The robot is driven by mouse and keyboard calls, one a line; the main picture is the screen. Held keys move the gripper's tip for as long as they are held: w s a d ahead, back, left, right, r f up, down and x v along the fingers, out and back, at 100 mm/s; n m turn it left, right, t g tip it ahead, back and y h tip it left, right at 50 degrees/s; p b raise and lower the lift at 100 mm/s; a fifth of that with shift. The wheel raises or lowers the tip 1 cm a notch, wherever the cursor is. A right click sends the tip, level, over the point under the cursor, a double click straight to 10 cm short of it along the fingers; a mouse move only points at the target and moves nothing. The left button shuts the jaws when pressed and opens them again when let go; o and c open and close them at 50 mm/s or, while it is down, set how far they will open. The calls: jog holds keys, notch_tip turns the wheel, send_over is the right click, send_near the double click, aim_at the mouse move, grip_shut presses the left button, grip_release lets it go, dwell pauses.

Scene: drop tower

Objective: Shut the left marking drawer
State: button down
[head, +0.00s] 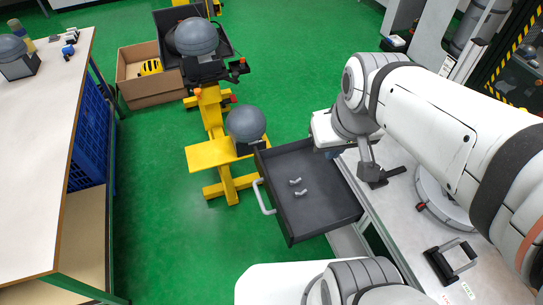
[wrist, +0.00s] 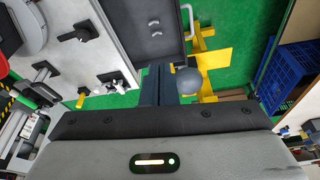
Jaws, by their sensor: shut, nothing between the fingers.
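A dark grey drawer (head: 325,208) stands pulled out from under the worktop on the right, with a pale bar handle (head: 264,198) on its front. Two small metal pieces (head: 297,187) lie inside it. In the wrist view the drawer (wrist: 150,42) is at the top, with its handle (wrist: 188,22) to the right. My gripper (head: 333,153) is over the drawer's far side, near the worktop edge. In the wrist view its fingers (wrist: 155,72) are shut and empty, apart from the handle. Any marking on the drawer is not readable.
The worktop (head: 402,200) carries a black handled fixture (head: 452,260). A yellow stand (head: 212,155) with grey domes is close beyond the drawer front. A cardboard box (head: 137,75) and a white table (head: 40,150) are further left. Green floor lies free between.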

jog(key=w+a+f+n+g+y+b, duration=0.1)
jog(key=w+a+f+n+b, duration=0.15)
jog(key=f+b, duration=0.2)
jog(key=w+a+f+n+b, duration=0.1)
jog(key=w+f+n+b, duration=0.2)
jog(key=f, duration=0.3)
jog(key=w+a+f+n+g+y+b, duration=0.1)
jog(key=w+f+n+b, duration=0.15)
jog(key=f, duration=0.35)
jog(key=n+g+y+b, duration=0.1)
jog(key=n+g+b, duration=0.1)
jog(key=n+b, duration=0.95)
send_over(274, 197)
jog(key=s+a, duration=0.1)
notch_tip(274, 197, down, 20)
jog(key=shift+n, duration=0.25)
jog(key=x, duration=0.7)
jog(key=b+x, duration=0.1)
jog(key=x, duration=0.2)
jog(key=shift+s+a+f, duration=0.1)
jog(key=shift+s+a, duration=0.25)
jog(key=d, duration=0.2)
jog(key=w+d, duration=0.1)
jog(key=d, duration=0.1)
jog(key=shift+w, duration=0.1)
jog(key=shift+w+d, duration=0.1)
jog(key=shift+d, duration=0.05)
